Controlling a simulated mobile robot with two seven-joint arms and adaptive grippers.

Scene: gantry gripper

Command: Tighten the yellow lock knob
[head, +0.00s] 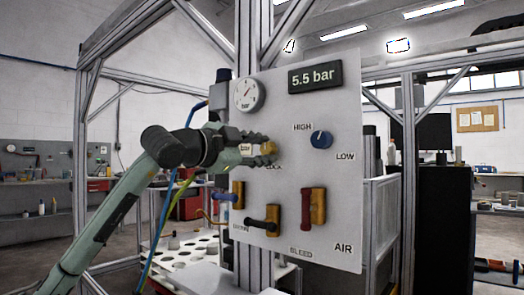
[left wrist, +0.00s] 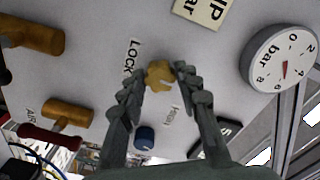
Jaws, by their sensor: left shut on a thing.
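The yellow lock knob (head: 270,147) sits on the light grey panel (head: 345,95), above a partly hidden LOCK label. My left gripper (head: 265,150) reaches it from the left, with one finger above and one below. The left wrist view shows the knob (left wrist: 158,76) between the tips of my left gripper (left wrist: 157,72), which is shut on it. The knob's notched face shows there, beside the LOCK label. My right gripper is in neither view.
A blue HIGH/LOW knob (head: 321,140) is to the right. A round gauge (head: 247,93) and a display (head: 316,77) reading 5.5 bar are above. Below are valves with blue (head: 227,197), black (head: 262,224) and red (head: 306,209) levers.

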